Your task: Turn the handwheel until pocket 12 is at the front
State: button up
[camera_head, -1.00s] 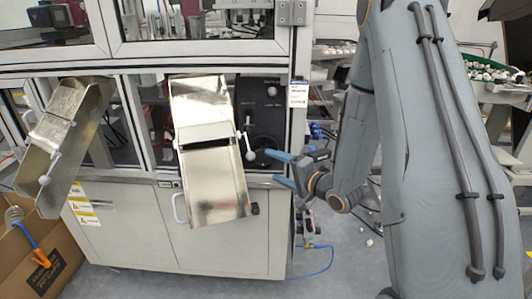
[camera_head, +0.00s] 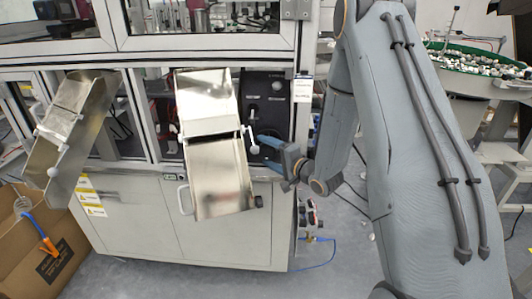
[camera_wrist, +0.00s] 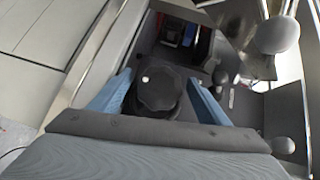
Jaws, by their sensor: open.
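The handwheel (camera_wrist: 157,92) is a dark, lobed round knob with a small white spot near its upper left edge in the wrist view. My gripper (camera_wrist: 159,80) is open, with one blue finger on each side of the knob. I cannot tell whether either finger touches it. In the head view my gripper (camera_head: 262,149) is at the black control panel (camera_head: 265,91), right of the front metal chute, and largely covers the handwheel. Pocket 12 and any pocket numbers are not readable in either view.
A shiny metal chute (camera_head: 219,176) with a white ball-ended lever (camera_head: 252,146) stands close left of my gripper. Another chute (camera_head: 57,150) is farther left. A cardboard box (camera_head: 60,262) sits on the floor at lower left. Grey floor is open in front of the cabinet.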

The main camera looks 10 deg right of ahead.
jog(key=c, duration=1.1)
jog(key=shift+o, duration=0.2)
jog(key=shift+a, duration=0.1)
jog(key=shift+r+g+p, duration=0.1)
jog(key=shift+g+p, duration=0.2)
jog(key=shift+p, duration=0.1)
jog(key=n+g+h+p, duration=0.1)
jog(key=p, duration=0.1)
jog(key=shift+r+n+p, duration=0.15)
jog(key=shift+n+p, duration=0.25)
jog(key=shift+n+g+h+p, duration=1.05)
jog(key=shift+h+p, duration=0.2)
jog(key=shift+h, duration=0.25)
jog(key=shift+f, duration=0.2)
